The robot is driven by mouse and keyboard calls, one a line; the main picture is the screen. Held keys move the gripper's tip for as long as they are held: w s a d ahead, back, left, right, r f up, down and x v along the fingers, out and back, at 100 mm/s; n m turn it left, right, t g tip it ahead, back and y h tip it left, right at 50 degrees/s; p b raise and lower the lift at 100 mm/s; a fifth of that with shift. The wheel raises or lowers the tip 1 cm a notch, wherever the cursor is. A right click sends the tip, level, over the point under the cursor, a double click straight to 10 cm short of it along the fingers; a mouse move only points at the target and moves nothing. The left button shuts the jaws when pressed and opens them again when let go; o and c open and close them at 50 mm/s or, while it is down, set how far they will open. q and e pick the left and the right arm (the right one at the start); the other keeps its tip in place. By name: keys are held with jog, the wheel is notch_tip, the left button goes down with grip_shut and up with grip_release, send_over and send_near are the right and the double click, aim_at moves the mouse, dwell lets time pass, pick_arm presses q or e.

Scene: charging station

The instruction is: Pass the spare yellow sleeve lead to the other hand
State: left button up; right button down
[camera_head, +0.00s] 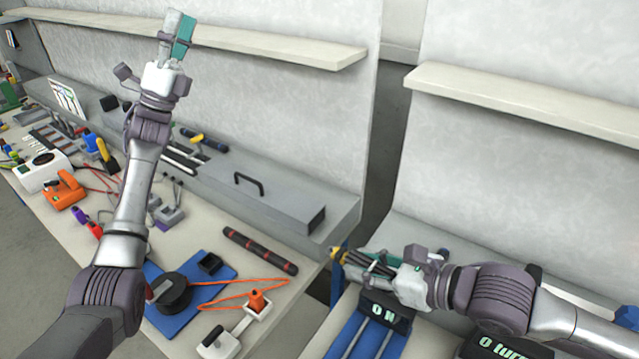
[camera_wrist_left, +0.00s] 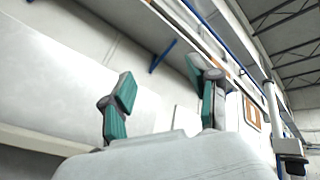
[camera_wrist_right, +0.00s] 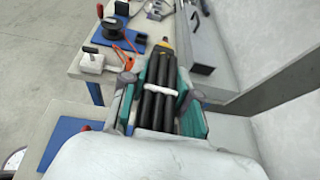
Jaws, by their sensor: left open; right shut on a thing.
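The spare yellow sleeve lead (camera_wrist_right: 158,76) is a folded black bundle with a white tie and a small yellow end. My right gripper (camera_wrist_right: 160,90) is shut around it, with one teal finger on each side. In the head view the lead's yellow end (camera_head: 336,252) points left, out past the fingers of my right gripper (camera_head: 366,262), above the gap between the benches. My left gripper (camera_head: 178,32) is raised high at the upper left, in front of the wall, far from the lead. In the left wrist view my left gripper (camera_wrist_left: 163,100) is open and empty.
Below lie a blue mat (camera_head: 172,325) with a black spool (camera_head: 171,292), an orange cord, a white device (camera_head: 220,342) and a dark red-banded bar (camera_head: 260,250). A grey box with a handle (camera_head: 250,183) lines the back. A shelf (camera_head: 250,46) runs near my left gripper.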

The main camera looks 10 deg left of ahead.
pick_arm(q)
jog(key=s+d+r+m+g+h, duration=0.2)
jog(key=d+m+g+h, duration=0.1)
jog(key=d+m+g, duration=0.55)
jog(key=s+d+r+m+g+h, duration=0.1)
jog(key=s+d+m+g+h, duration=0.15)
jog(key=d+m+g, duration=0.6)
jog(key=m+g+y, duration=0.7)
jog(key=g+y, duration=0.1)
jog(key=y, duration=1)
send_over(341, 249)
jog(key=w, duration=0.3)
notch_tip(341, 249, down, 19)
jog(key=s+f+y, duration=0.1)
jog(key=f, duration=0.4)
jog(key=s+f+y, duration=0.1)
jog(key=f, duration=0.4)
jog(key=s+f+y, duration=0.1)
jog(key=f+y, duration=0.1)
jog(key=f, duration=0.2)
jog(key=shift+f+t, duration=0.4)
